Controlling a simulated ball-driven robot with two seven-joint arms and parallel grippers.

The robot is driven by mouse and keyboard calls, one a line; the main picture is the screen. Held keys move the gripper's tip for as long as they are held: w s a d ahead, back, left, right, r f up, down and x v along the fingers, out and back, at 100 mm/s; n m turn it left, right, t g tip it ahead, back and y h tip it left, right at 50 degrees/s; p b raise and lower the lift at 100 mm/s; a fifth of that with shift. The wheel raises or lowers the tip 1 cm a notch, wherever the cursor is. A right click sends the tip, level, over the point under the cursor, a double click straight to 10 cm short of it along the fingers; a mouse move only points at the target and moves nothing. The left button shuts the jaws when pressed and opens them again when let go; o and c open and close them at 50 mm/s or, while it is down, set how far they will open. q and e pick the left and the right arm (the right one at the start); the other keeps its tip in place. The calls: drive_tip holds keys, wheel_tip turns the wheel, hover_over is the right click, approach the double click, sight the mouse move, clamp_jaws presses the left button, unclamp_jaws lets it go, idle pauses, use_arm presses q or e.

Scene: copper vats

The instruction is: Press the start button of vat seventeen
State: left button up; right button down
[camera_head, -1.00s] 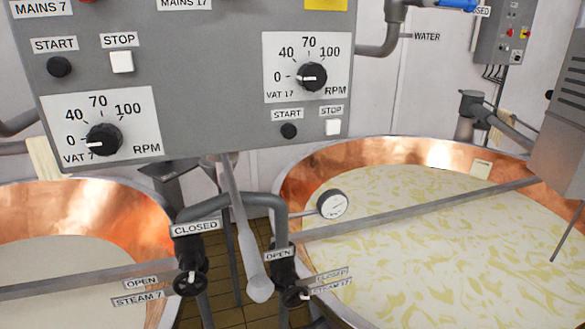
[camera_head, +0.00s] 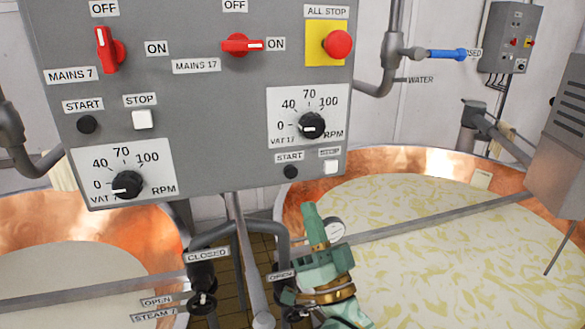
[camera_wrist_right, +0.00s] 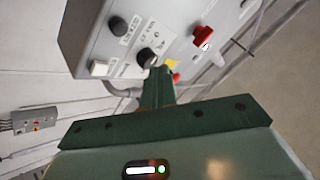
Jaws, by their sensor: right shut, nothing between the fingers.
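The vat 17 start button (camera_head: 291,172) is a round black button low on the right of the grey control panel (camera_head: 215,110). It stands left of the white vat 17 stop button (camera_head: 331,167) and below the vat 17 speed knob (camera_head: 312,125). In the right wrist view the start button (camera_wrist_right: 118,24) shows at upper left, above the white stop button (camera_wrist_right: 100,68). My right gripper (camera_head: 310,212), green with brass bands, is shut and empty, its tip pointing up below the start button. The tip shows in the right wrist view too (camera_wrist_right: 158,75). My left gripper is out of view.
The red mains 17 switch (camera_head: 242,45) points to ON; the mains 7 switch (camera_head: 106,50) is upright. The all stop button (camera_head: 338,44) sits at upper right. Vat 7's start button (camera_head: 87,124) is at left.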

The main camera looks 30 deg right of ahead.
sight(291, 172)
drive_tip(key=shift+s+d+r+h, duration=0.1)
drive_tip(key=shift+s+r+h, duration=0.2)
drive_tip(key=shift+r, duration=0.3)
drive_tip(key=shift+w, duration=0.15)
drive_tip(key=w+d+b, duration=0.2)
drive_tip(key=w, duration=0.6)
drive_tip(key=shift+w, duration=0.2)
idle(1.7)
drive_tip(key=shift+w+d, duration=0.1)
drive_tip(key=shift+w, duration=0.3)
